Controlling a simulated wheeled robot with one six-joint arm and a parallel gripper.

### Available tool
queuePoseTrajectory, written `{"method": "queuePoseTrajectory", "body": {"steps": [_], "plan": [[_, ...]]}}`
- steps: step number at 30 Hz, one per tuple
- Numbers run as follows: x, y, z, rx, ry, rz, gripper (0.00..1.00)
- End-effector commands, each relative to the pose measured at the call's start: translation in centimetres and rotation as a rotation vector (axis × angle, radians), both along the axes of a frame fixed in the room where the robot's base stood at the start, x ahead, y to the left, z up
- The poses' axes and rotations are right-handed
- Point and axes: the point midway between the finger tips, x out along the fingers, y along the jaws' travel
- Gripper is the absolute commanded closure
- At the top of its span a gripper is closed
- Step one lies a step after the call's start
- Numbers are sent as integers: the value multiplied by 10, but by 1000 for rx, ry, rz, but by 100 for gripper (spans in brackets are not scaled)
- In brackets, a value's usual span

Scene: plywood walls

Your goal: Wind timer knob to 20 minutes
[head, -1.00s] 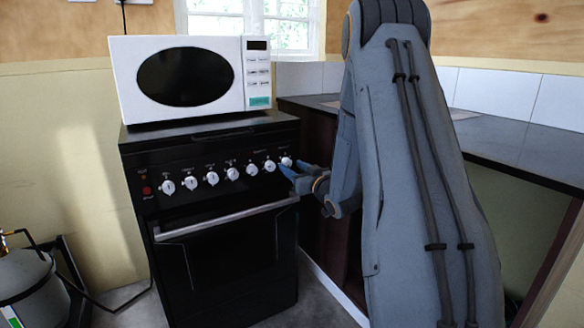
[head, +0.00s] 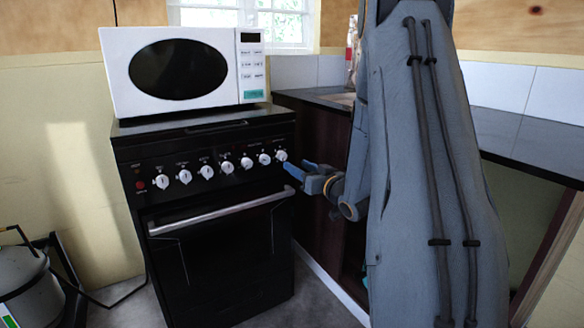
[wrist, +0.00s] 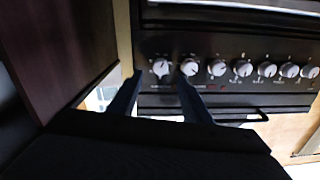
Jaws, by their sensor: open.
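A row of several white knobs runs along the black front panel of the stove (head: 220,240). The labels are too small to read, so I cannot tell which knob is the timer. The rightmost knob (head: 281,155) is nearest my gripper (head: 297,167), which is open and empty, just right of it and slightly lower. In the wrist view, turned upside down, this end knob (wrist: 161,67) appears between the two fingertips of my gripper (wrist: 158,77). The second knob (wrist: 190,67) is close beyond the right fingertip. I see no clear contact.
A white microwave (head: 182,70) stands on the stove. The oven handle (head: 222,212) crosses below the knobs. A dark counter (head: 500,135) and cabinet side are close on the right.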

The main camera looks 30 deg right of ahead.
Motion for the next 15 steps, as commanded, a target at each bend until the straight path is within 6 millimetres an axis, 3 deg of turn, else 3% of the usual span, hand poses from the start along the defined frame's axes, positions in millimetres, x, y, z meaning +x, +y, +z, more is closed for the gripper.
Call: {"method": "queuePoseTrajectory", "body": {"steps": [5,15], "plan": [[9,0,-1,44,2,13,56],[58,5,-1,43,2,13,56]]}}
